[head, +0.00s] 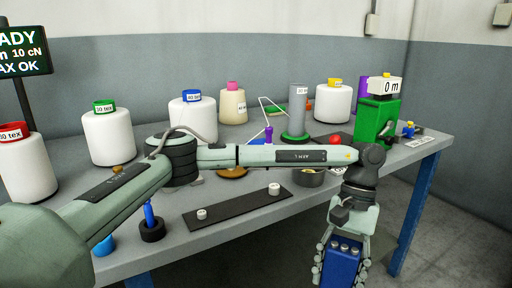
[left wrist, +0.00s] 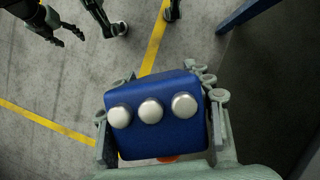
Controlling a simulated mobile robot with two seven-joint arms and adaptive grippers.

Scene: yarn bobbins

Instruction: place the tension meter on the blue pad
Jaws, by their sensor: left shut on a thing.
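The tension meter, a blue box with three silver knobs (head: 342,268), hangs in the air off the table's front edge, at the lower right of the head view. My left gripper (head: 342,252) is shut on it, with fingers along both sides. In the left wrist view the meter (left wrist: 160,138) sits between the fingers of the same gripper (left wrist: 162,125), over bare floor. I cannot make out a blue pad in either view; my left arm covers part of the table. My right gripper is not seen in the head view.
The grey table (head: 330,215) holds several white yarn bobbins (head: 108,135) at the back. A green counter (head: 378,118) stands at the right end. A dark strip (head: 240,206) with two small white pegs lies near the front. A metal bowl (head: 308,178) is beneath my arm.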

